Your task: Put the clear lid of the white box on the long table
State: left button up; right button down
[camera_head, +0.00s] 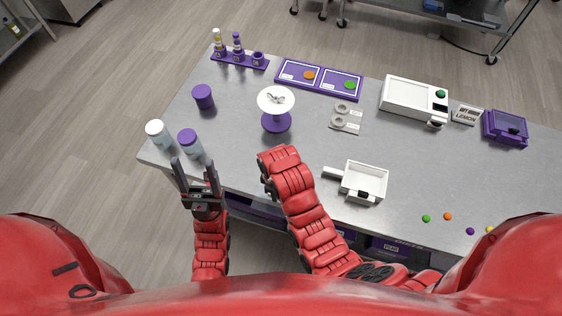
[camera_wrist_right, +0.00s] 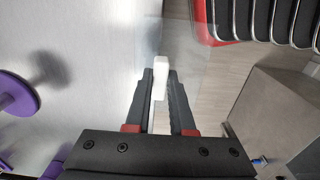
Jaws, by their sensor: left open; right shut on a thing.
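A small white box (camera_head: 376,182) with an open top and a handle on its left side stands near the table's front edge. My right gripper (camera_wrist_right: 160,78) is shut on a small white piece (camera_wrist_right: 159,88). A faint see-through pane (camera_wrist_right: 187,45) seems to extend from it, likely the clear lid; its full outline is hard to make out. In the head view my right arm hides its fingers and what they hold, left of the white box. My left gripper (camera_head: 192,165) is open and empty, close to a purple-capped jar (camera_head: 191,146); contact cannot be told.
The long table (camera_head: 240,163) also carries a white-capped jar (camera_head: 159,135), a purple cup (camera_head: 203,97), a purple stand with white top (camera_head: 277,121), a white machine (camera_head: 405,97) and a purple box (camera_head: 507,129). Several coloured gummies lie at the front right. The middle right is clear.

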jog(key=w+b, duration=0.2)
jog(key=w, duration=0.1)
jog(key=w+f+b, duration=0.1)
jog(key=w+b, duration=0.2)
jog(key=w+d+f+b, duration=0.1)
jog(key=w+b, duration=0.1)
jog(key=w, duration=0.2)
jog(key=shift+d, duration=0.1)
jog(key=w, duration=0.4)
jog(key=shift+d+r, duration=0.25)
jog(key=shift+r, duration=0.15)
jog(key=shift+w+d+f+p, duration=0.1)
jog(key=shift+w+p, duration=0.3)
jog(key=shift+w, duration=0.35)
jog(key=shift+f+p, duration=0.3)
jog(key=shift+p, duration=0.05)
notch_tip(320, 180, down, 2)
jog(key=shift+f+p, duration=0.2)
jog(key=shift+p, duration=0.4)
jog(key=shift+f, duration=0.3)
jog(key=shift+f, duration=0.1)
